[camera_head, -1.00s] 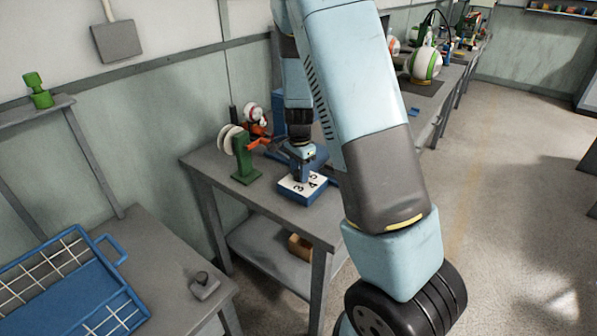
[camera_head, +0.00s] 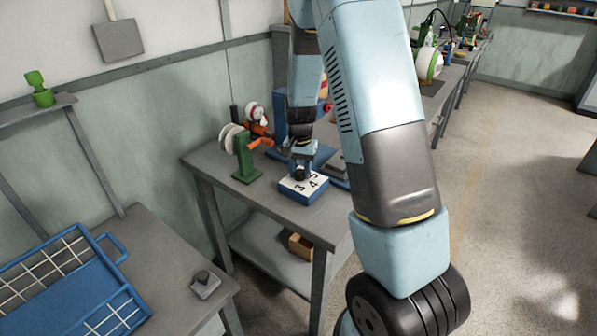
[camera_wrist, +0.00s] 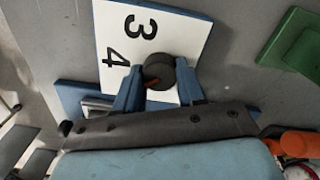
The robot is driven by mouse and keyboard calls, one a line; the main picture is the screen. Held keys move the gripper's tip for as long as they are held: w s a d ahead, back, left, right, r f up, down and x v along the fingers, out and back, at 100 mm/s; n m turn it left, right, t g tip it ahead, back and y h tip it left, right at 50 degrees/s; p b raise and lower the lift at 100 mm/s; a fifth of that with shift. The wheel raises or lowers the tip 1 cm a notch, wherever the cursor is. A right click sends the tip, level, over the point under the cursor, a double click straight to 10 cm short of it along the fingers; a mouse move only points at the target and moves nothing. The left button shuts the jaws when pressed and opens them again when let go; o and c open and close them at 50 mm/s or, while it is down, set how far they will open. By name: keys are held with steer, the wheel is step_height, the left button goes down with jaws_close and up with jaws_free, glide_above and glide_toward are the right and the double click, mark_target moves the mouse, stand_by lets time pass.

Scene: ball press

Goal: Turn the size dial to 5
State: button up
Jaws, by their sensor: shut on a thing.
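The size dial is a round black knob (camera_wrist: 157,68) with a small red mark, on a white plate (camera_wrist: 105,14) that carries black numbers. In the wrist view the 3 and the 4 show; the 5 is hidden there. The red mark faces down and left, past the side of the 4; I cannot tell which number it meets. In the head view the plate (camera_head: 291,188) shows 3, 4 and 5 on a blue block. My gripper (camera_wrist: 160,66) is shut on the knob, one blue finger at each side. It also shows above the plate in the head view (camera_head: 300,167).
A green stand (camera_head: 246,160) with pale discs is left of the dial, near a red-orange tool (camera_head: 259,143). A blue machine stands behind my arm. A blue wire rack (camera_head: 112,245) lies on the front-left table. The bench's front left is clear.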

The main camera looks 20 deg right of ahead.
mark_target(300, 171)
steer(key=shift+w+d+r+n, duration=0.1)
steer(key=shift+w+n, duration=0.05)
steer(key=shift+n, duration=2.15)
steer(key=o, duration=0.8)
steer(key=shift+c, duration=0.2)
steer(key=o, duration=0.3)
step_height(300, 171, up, 14)
steer(key=shift+f, duration=0.2)
